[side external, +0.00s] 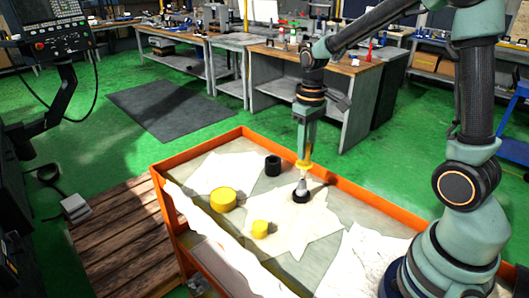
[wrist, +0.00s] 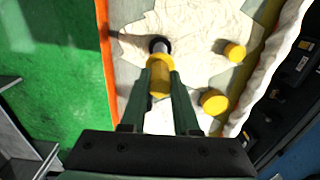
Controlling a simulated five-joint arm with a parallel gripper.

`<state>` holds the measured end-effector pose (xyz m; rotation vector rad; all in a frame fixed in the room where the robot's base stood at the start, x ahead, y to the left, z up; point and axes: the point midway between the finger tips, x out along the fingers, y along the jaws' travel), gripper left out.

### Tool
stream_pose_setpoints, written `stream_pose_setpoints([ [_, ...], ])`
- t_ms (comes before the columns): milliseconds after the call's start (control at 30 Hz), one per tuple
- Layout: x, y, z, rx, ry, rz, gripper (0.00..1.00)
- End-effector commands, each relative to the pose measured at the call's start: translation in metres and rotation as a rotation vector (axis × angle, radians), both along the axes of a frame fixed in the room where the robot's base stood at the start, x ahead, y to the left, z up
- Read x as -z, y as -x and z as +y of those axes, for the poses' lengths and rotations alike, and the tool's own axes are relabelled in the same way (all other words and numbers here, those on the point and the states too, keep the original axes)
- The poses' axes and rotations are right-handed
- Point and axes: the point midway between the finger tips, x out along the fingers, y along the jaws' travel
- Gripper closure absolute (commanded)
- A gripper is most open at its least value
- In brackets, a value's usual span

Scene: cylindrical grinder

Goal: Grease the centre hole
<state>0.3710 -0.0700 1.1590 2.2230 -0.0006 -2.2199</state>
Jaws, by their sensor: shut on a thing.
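My gripper (side external: 305,158) points down over the cart and is shut on a yellow-collared tool (wrist: 160,80). The tool is upright, and its pale grey shaft (side external: 302,182) runs down below the fingers. At its lower end is a short, round black piece (side external: 301,196), low over a crumpled white cloth. This black piece also shows past the tool in the wrist view (wrist: 152,41). I cannot tell whether the tip stands inside it or only meets it. No centre hole can be made out in either view.
The cart has an orange rim (side external: 200,152). On it stand a black cylinder (side external: 273,166), a wide yellow cylinder (side external: 223,199) and a smaller yellow one (side external: 260,229). A control panel (side external: 50,30) is at upper left. Workbenches (side external: 310,75) stand behind. Green floor is open between.

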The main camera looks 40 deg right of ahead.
Motion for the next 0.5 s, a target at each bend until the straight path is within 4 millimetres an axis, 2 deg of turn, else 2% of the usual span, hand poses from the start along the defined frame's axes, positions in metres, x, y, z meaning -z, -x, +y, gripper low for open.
stream_pose_setpoints([
  [500,0.0058,-0.0001,0.0,0.0,0.0,0.0,1.0],
])
